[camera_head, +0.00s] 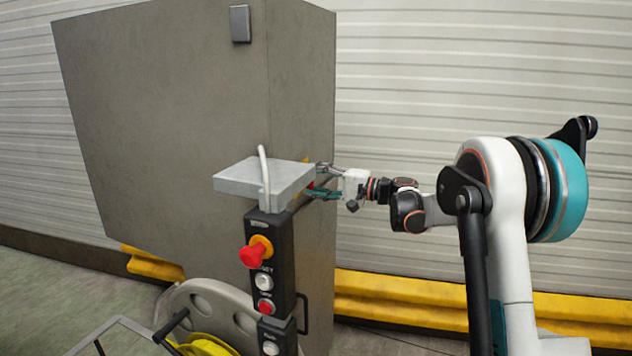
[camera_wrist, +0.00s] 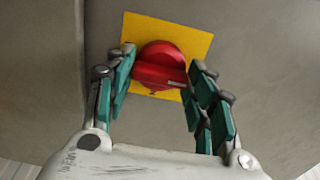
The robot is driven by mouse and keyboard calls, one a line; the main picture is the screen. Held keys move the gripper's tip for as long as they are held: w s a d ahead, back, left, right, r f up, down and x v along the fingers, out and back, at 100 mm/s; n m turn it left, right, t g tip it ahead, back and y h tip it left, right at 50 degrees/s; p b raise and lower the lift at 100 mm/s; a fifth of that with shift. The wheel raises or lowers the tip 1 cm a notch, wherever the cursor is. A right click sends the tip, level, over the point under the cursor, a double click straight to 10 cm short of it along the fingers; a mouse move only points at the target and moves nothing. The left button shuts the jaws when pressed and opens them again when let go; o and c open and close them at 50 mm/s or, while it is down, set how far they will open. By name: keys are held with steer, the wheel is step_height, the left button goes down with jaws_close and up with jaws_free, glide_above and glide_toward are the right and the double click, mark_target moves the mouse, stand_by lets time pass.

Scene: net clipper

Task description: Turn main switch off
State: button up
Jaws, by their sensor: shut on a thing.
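The main switch is a red rotary knob (camera_wrist: 160,62) on a yellow plate (camera_wrist: 197,45), fixed to a grey cabinet face. In the wrist view its raised handle lies roughly across the picture, from left to right. My gripper (camera_wrist: 162,60) has its teal fingers on either side of the knob, shut on it, with the tips near the handle's ends. In the head view my gripper (camera_head: 322,181) reaches in from the right to the cabinet's side. There the knob is mostly hidden behind the fingers and a grey plate, with only a bit of red showing.
The tall grey cabinet (camera_head: 170,120) fills the left. In front stands a black control post (camera_head: 270,285) with a red knob on orange, buttons and a grey top plate (camera_head: 262,178) close to my fingers. Yellow rails (camera_head: 395,298) run along the ribbed wall. A reel stands below.

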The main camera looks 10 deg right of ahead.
stand_by(0.4)
steer(key=o, duration=1.1)
steer(key=shift+c, duration=0.2)
steer(key=v, duration=1.2)
steer(key=shift+f, duration=0.1)
